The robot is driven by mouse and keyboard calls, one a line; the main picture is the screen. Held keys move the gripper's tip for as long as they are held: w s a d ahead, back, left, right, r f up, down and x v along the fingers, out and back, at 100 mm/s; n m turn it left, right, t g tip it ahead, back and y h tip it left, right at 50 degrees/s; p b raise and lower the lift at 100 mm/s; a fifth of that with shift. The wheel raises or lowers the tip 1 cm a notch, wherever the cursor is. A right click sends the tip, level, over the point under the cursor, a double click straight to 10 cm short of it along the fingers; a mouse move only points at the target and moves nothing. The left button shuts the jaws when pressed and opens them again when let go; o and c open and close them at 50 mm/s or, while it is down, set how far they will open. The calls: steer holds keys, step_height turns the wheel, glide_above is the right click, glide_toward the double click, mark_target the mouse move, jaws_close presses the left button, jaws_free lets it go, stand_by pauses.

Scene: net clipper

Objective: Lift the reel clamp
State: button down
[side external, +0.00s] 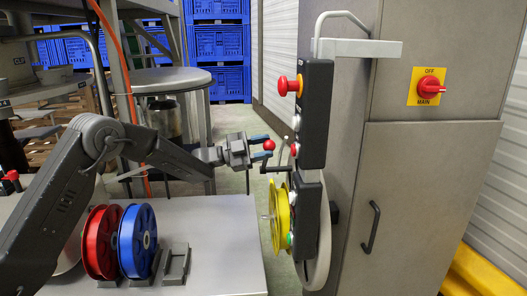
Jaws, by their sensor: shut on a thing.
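My gripper (265,148) has blue fingertips and is at the machine's front, left of the black control panel. It is shut on a red ball knob (269,145), which appears to belong to the reel clamp. A dark bent clamp arm (275,169) shows just below and right of the fingers, above the yellow reel (279,216). The yellow reel sits upright against the machine. How the knob joins the clamp arm is partly hidden by the fingers.
A red reel (97,243) and a blue reel (137,241) stand in holders on the grey table (225,240), beside an empty holder (176,265). Black control panels (314,115) with a red emergency button (287,86) stand close to my gripper's right.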

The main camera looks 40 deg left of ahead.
steer(key=c, duration=0.7)
jaws_free()
steer(key=v, duration=1.4)
